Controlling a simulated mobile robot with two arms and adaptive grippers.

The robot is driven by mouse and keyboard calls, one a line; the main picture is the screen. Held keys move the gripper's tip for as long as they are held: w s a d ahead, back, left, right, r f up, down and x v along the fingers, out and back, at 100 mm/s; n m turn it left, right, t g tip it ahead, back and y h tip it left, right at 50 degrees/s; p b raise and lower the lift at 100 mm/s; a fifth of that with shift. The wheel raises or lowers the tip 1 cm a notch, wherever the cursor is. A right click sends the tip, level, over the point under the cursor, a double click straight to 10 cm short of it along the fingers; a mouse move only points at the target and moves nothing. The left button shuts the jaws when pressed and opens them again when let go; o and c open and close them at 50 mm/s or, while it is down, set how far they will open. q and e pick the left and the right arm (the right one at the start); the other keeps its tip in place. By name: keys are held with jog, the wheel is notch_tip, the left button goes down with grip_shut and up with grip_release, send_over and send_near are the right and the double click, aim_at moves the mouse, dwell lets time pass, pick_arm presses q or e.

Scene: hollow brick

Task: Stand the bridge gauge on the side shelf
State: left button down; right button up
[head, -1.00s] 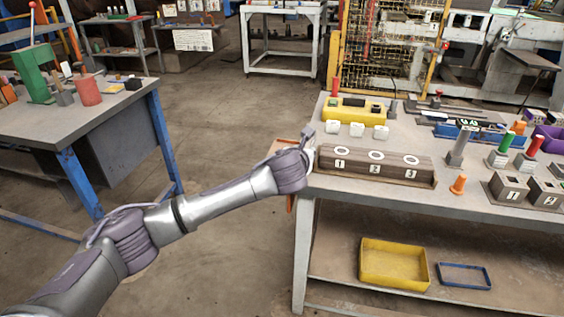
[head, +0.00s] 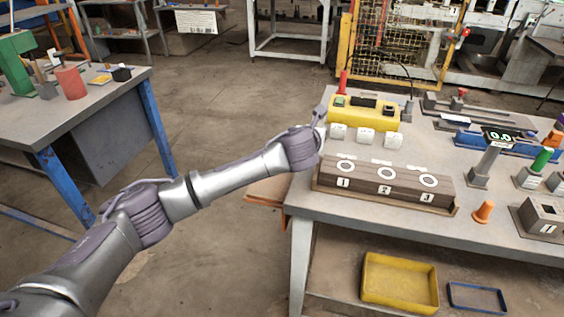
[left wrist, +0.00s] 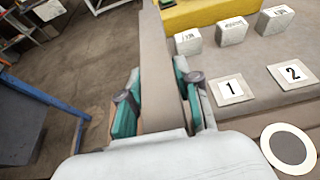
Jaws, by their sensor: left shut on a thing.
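My left gripper (left wrist: 160,105) is shut on a long, flat grey-brown bar (left wrist: 160,70), which appears to be the bridge gauge. The bar runs between the teal pads and away to the top edge of the left wrist view. In the head view my wrist hides most of the gripper (head: 321,115) and I cannot make out the bar. The gripper is above the bench's left edge, beside the numbered block. The side shelf, a brown board (head: 265,193), juts from the bench's left side, below my forearm and partly hidden by it. My right gripper is not in view.
On the bench (head: 340,205) are a wooden block (head: 385,184) numbered 1 to 3, small white blocks (head: 366,137), a yellow box (head: 378,115) and an orange peg (head: 483,211). A yellow tray (head: 400,283) lies below. Open floor lies left, before another table (head: 130,90).

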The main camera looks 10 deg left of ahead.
pick_arm(q)
send_over(273, 182)
jog(key=f, duration=0.6)
jog(key=shift+w+d, duration=0.25)
jog(key=shift+w, duration=0.1)
jog(key=shift+s+a+f, duration=0.25)
jog(key=shift+a, duration=0.05)
jog(key=shift+f, duration=0.35)
notch_tip(273, 182, down, 3)
jog(key=shift+f, duration=0.1)
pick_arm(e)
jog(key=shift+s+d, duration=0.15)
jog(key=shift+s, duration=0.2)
pick_arm(q)
jog(key=c, duration=0.8)
grip_release()
jog(key=shift+f, duration=0.15)
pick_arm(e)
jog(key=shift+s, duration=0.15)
pick_arm(q)
jog(key=shift+s, duration=0.1)
jog(key=v, duration=1.2)
jog(key=shift+p, duration=0.45)
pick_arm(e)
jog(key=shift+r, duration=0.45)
